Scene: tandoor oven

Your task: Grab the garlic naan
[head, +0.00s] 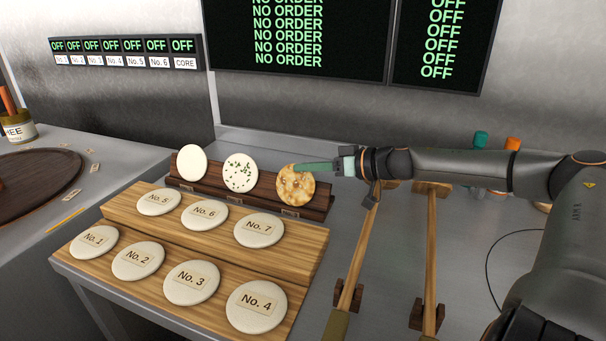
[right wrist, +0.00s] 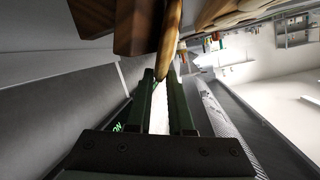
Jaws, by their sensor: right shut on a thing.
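A round naan with golden-brown patches (head: 293,188) stands upright at the right end of a dark wooden rack (head: 317,208). My right gripper (head: 328,168) reaches in from the right and is shut on its upper right edge. In the right wrist view, the green fingers (right wrist: 163,85) close on the edge of this browned naan (right wrist: 169,35). A white naan with green specks (head: 240,172) and a plain white one (head: 192,166) stand to its left in the rack. No label naming the garlic naan is readable. My left gripper is out of view.
A stepped wooden board (head: 140,223) in front of the rack holds several numbered round pieces. Two long-handled tools (head: 361,255) lie to the right on the metal counter. Orange and teal-topped containers (head: 513,144) stand behind my right arm.

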